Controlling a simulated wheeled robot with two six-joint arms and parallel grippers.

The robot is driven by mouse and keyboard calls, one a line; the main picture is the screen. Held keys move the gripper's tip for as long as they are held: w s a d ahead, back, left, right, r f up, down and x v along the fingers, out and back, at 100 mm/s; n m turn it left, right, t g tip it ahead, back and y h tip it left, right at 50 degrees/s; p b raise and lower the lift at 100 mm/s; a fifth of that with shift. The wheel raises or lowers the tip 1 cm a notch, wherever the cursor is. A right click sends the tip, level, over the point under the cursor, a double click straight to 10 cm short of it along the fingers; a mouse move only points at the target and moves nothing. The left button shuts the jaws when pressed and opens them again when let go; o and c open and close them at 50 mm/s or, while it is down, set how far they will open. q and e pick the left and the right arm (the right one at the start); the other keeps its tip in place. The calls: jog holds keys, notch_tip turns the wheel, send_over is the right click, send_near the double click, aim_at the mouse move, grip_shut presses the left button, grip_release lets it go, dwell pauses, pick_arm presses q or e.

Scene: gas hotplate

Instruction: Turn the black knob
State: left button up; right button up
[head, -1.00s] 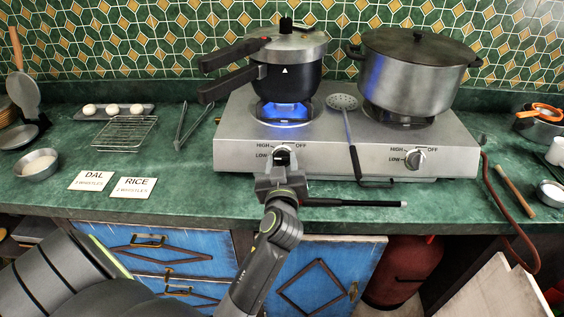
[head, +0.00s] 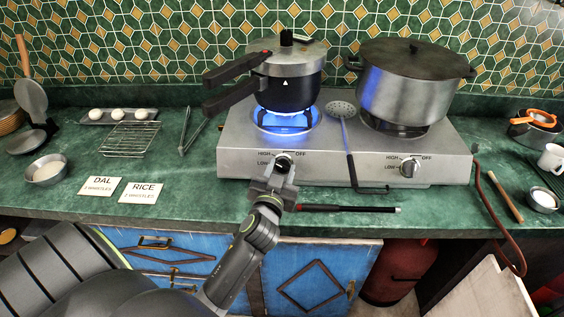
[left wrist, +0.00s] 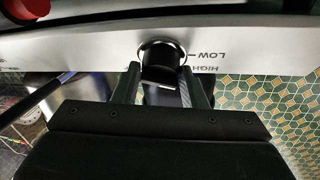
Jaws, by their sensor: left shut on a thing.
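The black knob (head: 283,160) is on the left of the steel stove's front panel, between the HIGH, LOW and OFF labels. My left gripper (head: 281,172) is in front of it. In the left wrist view the two fingers (left wrist: 160,80) lie on either side of the round dark knob (left wrist: 162,60) and are shut on it. The fingers hide part of the knob, so its exact angle is hard to read. A blue flame (head: 286,121) burns under the pressure cooker (head: 287,85), above this knob. My right gripper is not in view.
A second, silver knob (head: 409,168) is on the panel's right, below a large lidded pot (head: 408,85). A skimmer (head: 347,140) leans across the stove. A black rod (head: 350,209) lies on the counter right of my gripper.

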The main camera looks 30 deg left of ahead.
pick_arm(q)
jog(key=m+h+p, duration=0.1)
jog(key=m+p, duration=0.1)
jog(key=m+h+p, duration=0.1)
jog(key=m+p, duration=0.1)
jog(key=shift+a+r+p, duration=0.15)
jog(key=shift+r+p, duration=0.2)
jog(key=shift+r, duration=0.05)
jog(key=shift+f+m+h+p, duration=0.15)
jog(key=shift+m+h+p, duration=0.35)
jog(key=shift+p, duration=0.15)
jog(key=shift+c, duration=0.2)
jog(key=o, duration=1)
jog(key=shift+a+f, duration=0.1)
jog(key=shift+c, duration=0.2)
jog(key=v, duration=1.7)
jog(key=shift+s, duration=0.25)
